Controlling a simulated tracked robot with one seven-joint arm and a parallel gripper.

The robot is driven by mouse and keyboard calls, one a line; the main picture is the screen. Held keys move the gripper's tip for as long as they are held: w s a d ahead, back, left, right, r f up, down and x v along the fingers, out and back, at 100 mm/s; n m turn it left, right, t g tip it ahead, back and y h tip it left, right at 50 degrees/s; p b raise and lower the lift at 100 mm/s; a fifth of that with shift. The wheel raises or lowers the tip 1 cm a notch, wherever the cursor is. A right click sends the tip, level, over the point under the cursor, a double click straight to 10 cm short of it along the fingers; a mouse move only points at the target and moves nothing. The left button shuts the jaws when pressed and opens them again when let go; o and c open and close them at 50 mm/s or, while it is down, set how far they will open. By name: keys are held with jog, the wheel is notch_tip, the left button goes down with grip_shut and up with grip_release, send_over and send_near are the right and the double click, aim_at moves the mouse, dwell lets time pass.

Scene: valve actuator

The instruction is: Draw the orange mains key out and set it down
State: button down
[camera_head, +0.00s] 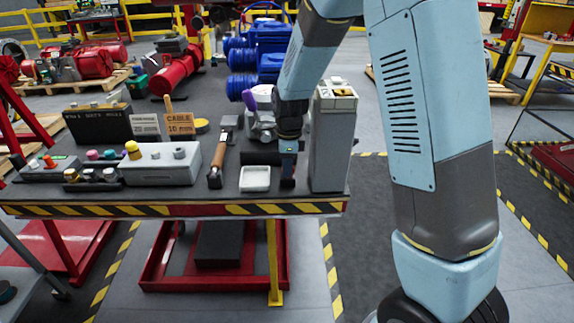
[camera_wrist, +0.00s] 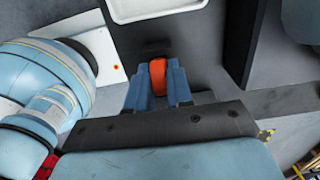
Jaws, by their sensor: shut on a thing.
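In the wrist view the orange mains key (camera_wrist: 158,75) shows between the two blue fingers of my gripper (camera_wrist: 158,88), which is shut on it. Only part of the key is visible; the fingers cover its sides, and I cannot tell whether its far end sits in anything. In the head view my gripper (camera_head: 288,165) points down over the bench, between a small white tray and a tall grey cabinet (camera_head: 332,140). The key cannot be made out there. The white tray (camera_head: 255,178) is empty and also shows at the top of the wrist view (camera_wrist: 155,16).
A wooden-handled hammer (camera_head: 216,165) lies left of the tray. A grey box with a yellow knob (camera_head: 160,165) and several small coloured parts stand farther left. The bench's striped front edge (camera_head: 180,209) is close to the tray.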

jog(key=c, duration=0.9)
grip_release()
jog(key=shift+c, duration=0.2)
notch_tip(320, 180, up, 14)
jog(key=shift+d+f, duration=0.2)
